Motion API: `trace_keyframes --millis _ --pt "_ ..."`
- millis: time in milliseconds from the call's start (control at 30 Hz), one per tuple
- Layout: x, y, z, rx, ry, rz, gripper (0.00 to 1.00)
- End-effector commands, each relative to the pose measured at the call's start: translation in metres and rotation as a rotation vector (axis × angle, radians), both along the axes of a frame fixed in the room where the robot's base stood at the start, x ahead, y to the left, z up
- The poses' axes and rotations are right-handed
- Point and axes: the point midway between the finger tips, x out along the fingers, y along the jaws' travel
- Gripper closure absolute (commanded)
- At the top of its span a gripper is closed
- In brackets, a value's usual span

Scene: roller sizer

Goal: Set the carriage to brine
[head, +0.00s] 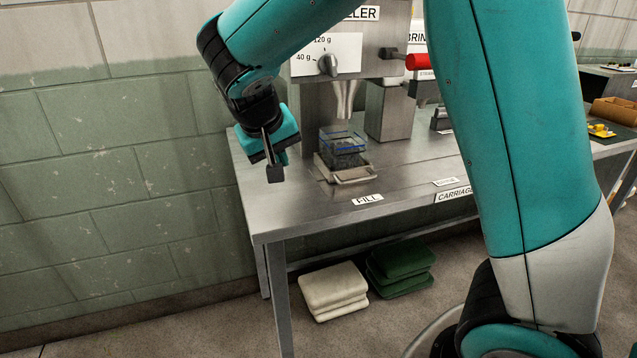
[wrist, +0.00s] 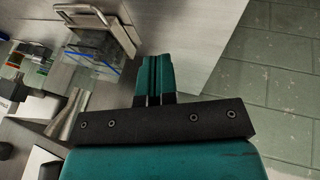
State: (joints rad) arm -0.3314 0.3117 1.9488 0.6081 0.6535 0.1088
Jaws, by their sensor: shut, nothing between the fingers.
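The carriage (head: 352,178) is a metal tray with a front handle, at the FILL label on the steel bench. A clear blue-rimmed basket (head: 342,142) with dark contents sits on it. In the wrist view the carriage handle (wrist: 112,14) and the basket (wrist: 97,43) are at upper left. My gripper (head: 273,168) hangs left of the carriage, near the bench's left edge, apart from it. Its fingers (wrist: 153,72) are shut and empty. A label starting "BRIN" (head: 416,36) is partly hidden by my arm, which also covers the bench's right part.
The filler machine (head: 325,90) with a dial and spout stands behind the carriage. A red handle (head: 417,62) sticks out to its right. FILL (head: 367,199) and CARRIAGE (head: 453,195) labels mark the bench's front edge. Folded white and green cloths lie beneath.

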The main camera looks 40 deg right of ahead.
Motion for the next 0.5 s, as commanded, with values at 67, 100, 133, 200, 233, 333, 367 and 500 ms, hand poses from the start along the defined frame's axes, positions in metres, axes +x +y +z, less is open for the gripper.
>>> trace_keyframes --millis 67,100,133,200,233,333,367,500 --pt "0.017 -0.012 -0.011 -0.067 -0.032 -0.085 1.0" --pt "0.021 -0.017 -0.012 -0.093 -0.046 -0.119 1.0" --pt "0.024 -0.02 -0.012 -0.109 -0.054 -0.139 1.0" --pt "0.028 -0.025 -0.013 -0.132 -0.067 -0.171 1.0" --pt "0.029 -0.027 -0.014 -0.139 -0.07 -0.178 1.0" --pt "0.032 -0.035 -0.021 -0.145 -0.073 -0.186 1.0" --pt "0.032 -0.037 -0.024 -0.145 -0.071 -0.186 1.0" --pt "0.038 -0.053 -0.047 -0.144 -0.068 -0.187 1.0"
